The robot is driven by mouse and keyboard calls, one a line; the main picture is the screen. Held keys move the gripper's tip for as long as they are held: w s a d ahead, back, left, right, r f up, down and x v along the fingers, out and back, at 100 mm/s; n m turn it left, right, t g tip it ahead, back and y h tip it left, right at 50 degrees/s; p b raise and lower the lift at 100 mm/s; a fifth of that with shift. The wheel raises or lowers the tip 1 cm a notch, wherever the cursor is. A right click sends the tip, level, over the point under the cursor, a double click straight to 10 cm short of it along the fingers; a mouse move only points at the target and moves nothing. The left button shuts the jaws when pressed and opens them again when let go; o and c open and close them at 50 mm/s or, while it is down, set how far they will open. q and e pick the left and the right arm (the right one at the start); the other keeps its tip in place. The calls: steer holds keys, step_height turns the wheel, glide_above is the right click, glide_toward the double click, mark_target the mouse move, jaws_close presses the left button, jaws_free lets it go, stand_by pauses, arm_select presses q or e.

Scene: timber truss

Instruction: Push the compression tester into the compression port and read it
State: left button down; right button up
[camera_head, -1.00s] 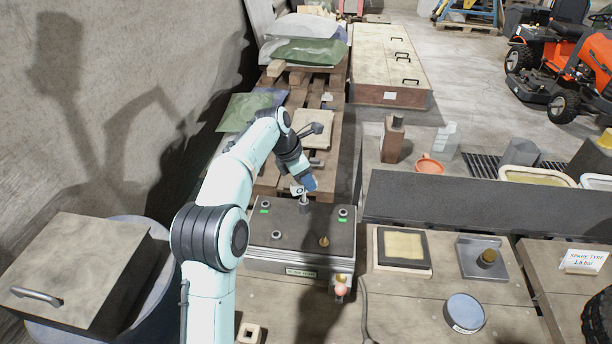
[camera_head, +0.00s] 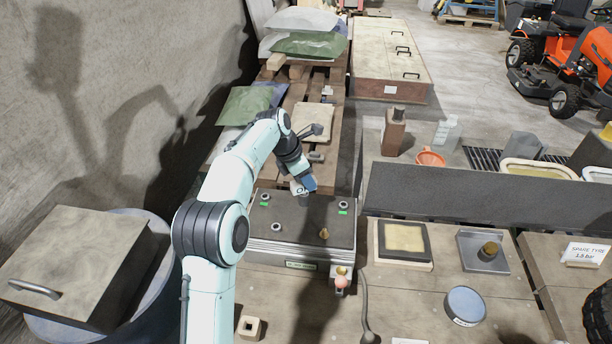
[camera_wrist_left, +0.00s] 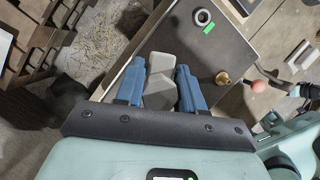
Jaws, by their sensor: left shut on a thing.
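My left gripper (camera_head: 304,184) is shut on the grey compression tester (camera_wrist_left: 158,84), which sits between the blue fingers in the left wrist view. It is over the back middle of the dark engine block (camera_head: 300,242). A white dial face with dark marks (camera_head: 298,188) shows beside the fingers. The tester's lower end is mostly hidden, so I cannot tell how deep it sits in a port. Ringed ports show at the block's left (camera_head: 277,226) and right (camera_head: 343,206); a brass fitting (camera_head: 324,232) stands at its front. My right gripper is not in view.
A pink ball-topped part (camera_head: 341,281) is at the block's front edge. A lidded box (camera_head: 75,265) stands left; a dark wall panel (camera_head: 480,205) runs behind.

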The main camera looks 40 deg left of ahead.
arm_select(q)
steer(key=shift+f, duration=0.2)
steer(key=c, duration=0.6)
jaws_free()
steer(key=p+v, duration=0.2)
steer(key=v, duration=1.1)
steer(key=shift+r+p, duration=0.15)
steer(key=shift+p, duration=0.2)
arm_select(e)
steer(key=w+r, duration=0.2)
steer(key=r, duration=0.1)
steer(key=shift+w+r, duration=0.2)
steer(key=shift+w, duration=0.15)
arm_select(q)
steer(key=shift+s+a, duration=0.1)
